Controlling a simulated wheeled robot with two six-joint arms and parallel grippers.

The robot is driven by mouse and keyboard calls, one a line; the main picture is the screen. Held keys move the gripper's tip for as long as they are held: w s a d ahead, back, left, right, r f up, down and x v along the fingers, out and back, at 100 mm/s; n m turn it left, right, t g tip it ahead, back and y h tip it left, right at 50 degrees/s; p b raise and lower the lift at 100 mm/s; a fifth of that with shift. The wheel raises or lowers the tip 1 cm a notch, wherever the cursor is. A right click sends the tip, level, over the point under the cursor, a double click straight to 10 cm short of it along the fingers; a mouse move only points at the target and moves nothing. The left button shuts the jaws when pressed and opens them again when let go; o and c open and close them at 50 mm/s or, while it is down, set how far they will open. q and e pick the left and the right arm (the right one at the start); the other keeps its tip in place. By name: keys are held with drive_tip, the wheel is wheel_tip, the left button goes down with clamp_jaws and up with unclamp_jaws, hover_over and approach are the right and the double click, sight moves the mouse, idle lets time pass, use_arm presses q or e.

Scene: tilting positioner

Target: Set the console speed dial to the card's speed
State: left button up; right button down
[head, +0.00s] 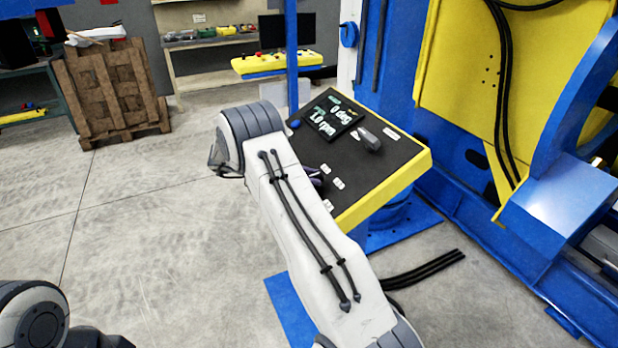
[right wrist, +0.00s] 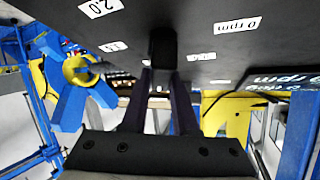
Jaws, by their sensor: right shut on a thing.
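The console (head: 420,165) has yellow sides and a sloping black face. Its display (head: 328,112) reads 0 deg and 1.0 rpm. In the right wrist view my right gripper (right wrist: 162,74) is shut on a black dial knob (right wrist: 162,46), one finger on each side. White labels stand around the knob; one reads 2.0 (right wrist: 101,7) and another 0 rpm (right wrist: 237,25). In the head view my right gripper (head: 316,182) is mostly hidden behind my own arm, and so is the dial. I cannot make out a speed card. My left gripper is out of view.
A grey handle (head: 368,139) sticks up from the console face right of the display. A blue post (head: 291,60) stands behind the console. The large blue and yellow positioner (head: 530,110) stands at the right. Black cables (head: 425,270) lie on the floor.

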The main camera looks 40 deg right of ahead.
drive_tip(key=shift+m+g+y, duration=0.3)
drive_tip(key=shift+m, duration=0.3)
drive_tip(key=c, duration=0.7)
unclamp_jaws()
drive_tip(key=shift+a, duration=0.1)
drive_tip(key=shift+w+a+r+b, duration=0.1)
drive_tip(key=shift+w+a+b, duration=0.15)
drive_tip(key=shift+b, duration=0.05)
drive_tip(key=shift+b+v, duration=0.95)
drive_tip(key=shift+v, duration=3.85)
drive_tip(key=shift+r, duration=0.1)
